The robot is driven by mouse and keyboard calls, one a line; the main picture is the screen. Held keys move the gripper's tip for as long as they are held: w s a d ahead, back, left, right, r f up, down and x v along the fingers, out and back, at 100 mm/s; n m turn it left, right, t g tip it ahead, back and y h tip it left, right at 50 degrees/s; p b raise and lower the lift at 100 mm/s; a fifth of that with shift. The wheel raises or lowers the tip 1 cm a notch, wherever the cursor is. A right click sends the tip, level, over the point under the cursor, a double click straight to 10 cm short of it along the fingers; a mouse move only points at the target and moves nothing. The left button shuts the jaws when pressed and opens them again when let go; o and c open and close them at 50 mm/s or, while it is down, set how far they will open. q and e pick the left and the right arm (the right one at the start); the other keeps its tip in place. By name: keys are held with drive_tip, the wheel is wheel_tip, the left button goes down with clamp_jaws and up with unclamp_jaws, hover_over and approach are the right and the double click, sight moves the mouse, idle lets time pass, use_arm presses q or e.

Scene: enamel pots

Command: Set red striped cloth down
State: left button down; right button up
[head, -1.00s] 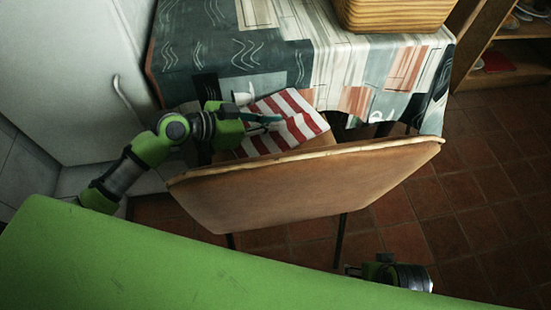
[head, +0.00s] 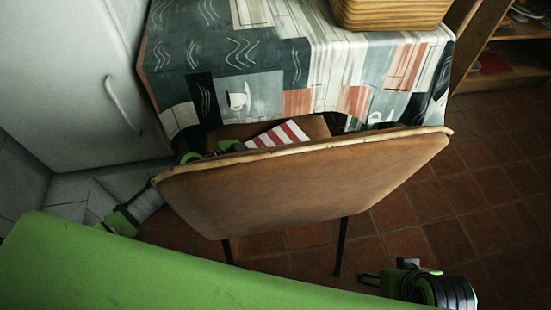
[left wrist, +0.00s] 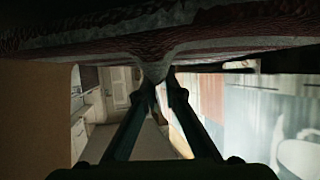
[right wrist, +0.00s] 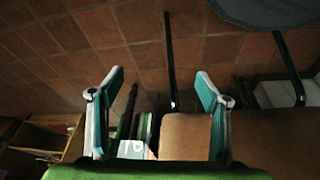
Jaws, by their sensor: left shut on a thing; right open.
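The red and white striped cloth (head: 280,134) shows in the head view just over the top edge of the chair's backrest, at the chair seat (head: 318,126). Its lower part is hidden by the backrest. My left gripper is mostly hidden behind the backrest in the head view. In the left wrist view my left gripper (left wrist: 157,82) is shut on a pinched fold of the cloth (left wrist: 200,30), which spreads across the top of the picture. I cannot tell whether the cloth touches the seat. My right gripper (right wrist: 160,82) is open and empty, low at the right of the chair.
The brown chair backrest (head: 310,185) stands between me and the cloth. A white cabinet (head: 70,80) is at left, and wooden shelves (head: 510,70) at right. The tiled floor (head: 490,190) is clear.

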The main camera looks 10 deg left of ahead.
use_arm(q)
drive_tip(key=shift+f, duration=0.5)
drive_tip(key=shift+f, duration=0.1)
drive_tip(key=c, duration=2.2)
unclamp_jaws()
drive_tip(key=shift+o, duration=0.2)
drive_tip(key=v, duration=1.2)
